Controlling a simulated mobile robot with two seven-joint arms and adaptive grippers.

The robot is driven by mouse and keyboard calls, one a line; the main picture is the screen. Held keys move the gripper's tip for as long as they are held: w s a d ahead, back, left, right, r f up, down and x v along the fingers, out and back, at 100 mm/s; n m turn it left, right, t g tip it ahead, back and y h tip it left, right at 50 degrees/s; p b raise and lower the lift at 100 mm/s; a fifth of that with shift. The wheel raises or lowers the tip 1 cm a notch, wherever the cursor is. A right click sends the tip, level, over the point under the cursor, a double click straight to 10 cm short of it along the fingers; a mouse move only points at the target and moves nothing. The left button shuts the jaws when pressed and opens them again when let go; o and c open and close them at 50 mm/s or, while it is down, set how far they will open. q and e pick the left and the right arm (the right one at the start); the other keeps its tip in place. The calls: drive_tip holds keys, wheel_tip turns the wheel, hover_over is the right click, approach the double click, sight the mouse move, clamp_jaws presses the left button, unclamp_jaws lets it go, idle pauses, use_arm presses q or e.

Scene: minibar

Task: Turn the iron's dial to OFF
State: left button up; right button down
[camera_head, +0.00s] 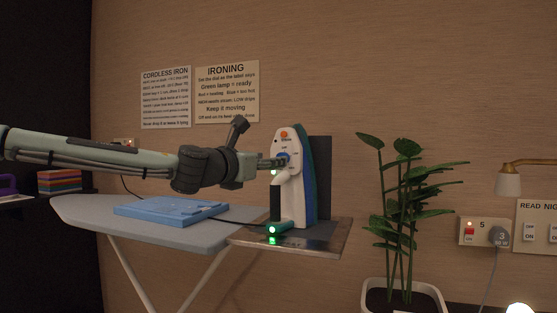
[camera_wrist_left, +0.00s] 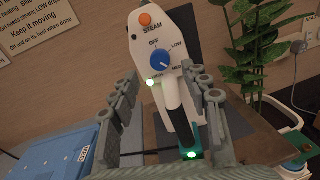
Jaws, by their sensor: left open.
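The iron (camera_head: 292,190) is white with a blue-green back and stands upright on the metal plate (camera_head: 325,243) at the board's right end. Its round blue dial (camera_wrist_left: 161,60) faces my left gripper, below the orange STEAM button (camera_wrist_left: 145,19). OFF is printed at the dial's upper left and LOW at its right; the lower labels are too small to read surely. My left gripper (camera_head: 278,163) is at dial height, close in front of the iron. In the wrist view its open fingers (camera_wrist_left: 160,82) stand on either side of the iron's face, with nothing gripped between them. Contact with the dial cannot be told.
A folded blue cloth (camera_head: 170,210) lies on the ironing board (camera_head: 90,212). A green lamp glows on the iron's lower end. A potted plant (camera_head: 400,200) stands to the right, near a wall socket (camera_head: 484,232). Two notices hang on the wall behind my arm.

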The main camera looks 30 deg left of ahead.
use_arm(q)
drive_tip(key=shift+w+a, duration=0.15)
drive_tip(key=shift+w, duration=1.15)
drive_tip(key=shift+w+a, duration=0.1)
drive_tip(key=shift+w, duration=1.15)
clamp_jaws()
